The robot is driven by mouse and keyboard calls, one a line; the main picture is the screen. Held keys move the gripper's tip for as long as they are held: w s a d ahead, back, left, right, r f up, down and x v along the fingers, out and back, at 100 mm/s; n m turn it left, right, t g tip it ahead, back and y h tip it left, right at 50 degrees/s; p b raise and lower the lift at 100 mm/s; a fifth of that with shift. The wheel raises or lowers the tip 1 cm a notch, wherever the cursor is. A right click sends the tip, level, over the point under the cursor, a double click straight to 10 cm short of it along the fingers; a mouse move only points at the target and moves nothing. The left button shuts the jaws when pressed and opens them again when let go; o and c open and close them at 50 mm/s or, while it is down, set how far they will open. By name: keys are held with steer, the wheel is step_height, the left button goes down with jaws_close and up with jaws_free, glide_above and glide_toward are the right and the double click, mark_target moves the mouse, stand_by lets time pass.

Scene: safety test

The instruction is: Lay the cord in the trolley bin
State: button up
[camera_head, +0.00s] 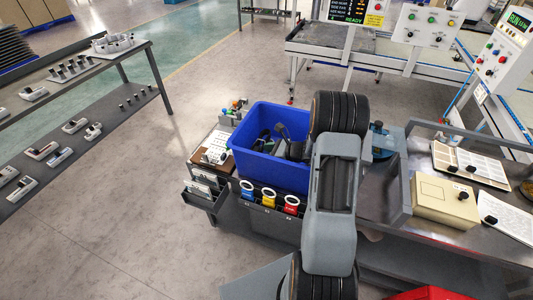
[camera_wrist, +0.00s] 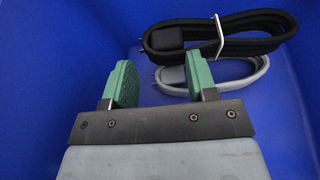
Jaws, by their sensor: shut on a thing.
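A blue bin (camera_head: 272,174) stands on the trolley beside my arm, and its blue walls fill the wrist view (camera_wrist: 45,60). In the wrist view a coiled black cord (camera_wrist: 240,41) with a pale tie and plug lies above a coiled grey cord (camera_wrist: 232,80). My gripper (camera_wrist: 158,82) is down inside the bin, its green fingers spaced apart. The grey cord's plug end shows between the fingers and its coil passes behind the right finger. My gripper is shut on the grey cord; the exact contact is hard to see. In the head view, my arm partly covers the bin's right side.
Three small cups, blue, yellow and red (camera_head: 269,199), sit at the bin's front. A beige box (camera_head: 445,202) and a parts tray (camera_head: 470,165) stand on the bench at right. A grey shelf (camera_head: 75,88) with parts is at left. The floor between is clear.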

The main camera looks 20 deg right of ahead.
steer(key=o, duration=1.1)
steer(key=shift+c, duration=0.2)
steer(key=shift+r, duration=0.1)
steer(key=shift+r, duration=0.25)
steer(key=v, duration=0.7)
steer(key=shift+s+d+r+p, duration=0.15)
steer(key=shift+s+r+p, duration=0.05)
steer(key=shift+r+p, duration=0.25)
step_height(320, 180, up, 7)
steer(key=s+a+n+g+p, duration=0.1)
steer(key=a+n+g, duration=0.1)
steer(key=n, duration=0.1)
steer(key=s+a+r+n+g+h+p, duration=0.1)
steer(key=s+a+r+n+h, duration=0.3)
steer(key=s+n, duration=0.4)
steer(key=s+a+r+n+g+h+p, duration=0.2)
steer(key=s+a+r+n+h, duration=0.3)
steer(key=n, duration=1)
steer(key=s+a+r+g, duration=0.1)
steer(key=s+a, duration=0.2)
steer(key=a, duration=0.1)
steer(key=shift+s+n, duration=0.3)
steer(key=shift+n, duration=0.1)
